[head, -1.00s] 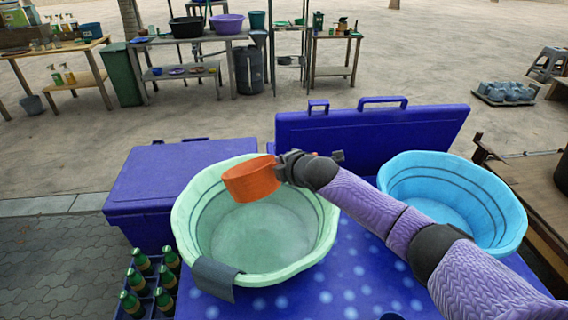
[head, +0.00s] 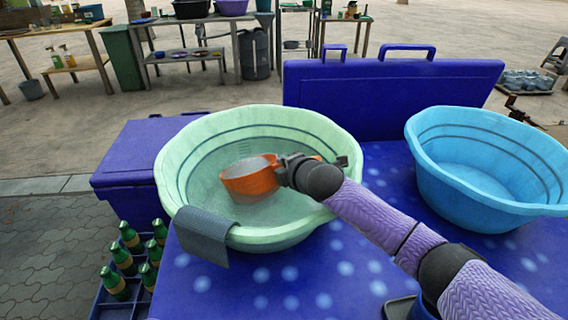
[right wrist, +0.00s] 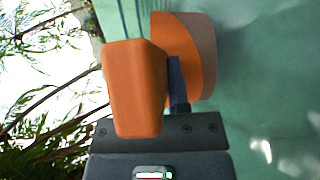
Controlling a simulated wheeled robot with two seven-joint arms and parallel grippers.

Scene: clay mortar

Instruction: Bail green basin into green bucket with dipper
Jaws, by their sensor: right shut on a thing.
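The green basin (head: 300,122) stands on the blue spotted table and holds clear water. The orange dipper (head: 250,182) is inside the basin, low at the water, with its open top facing up. I cannot tell how much water is in it. My right gripper (head: 284,168) is shut on the dipper. In the right wrist view its orange handle (right wrist: 135,90) and part of the cup show close to the jaws. I see no bucket that is clearly the green bucket. My left gripper is not in view.
A grey cloth (head: 202,236) hangs over the basin's near rim. A light blue basin (head: 485,190) stands to the right. A blue case lid (head: 390,100) rises behind. Green bottles (head: 123,258) stand in a crate at lower left. A dark green bin (head: 125,58) stands far back.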

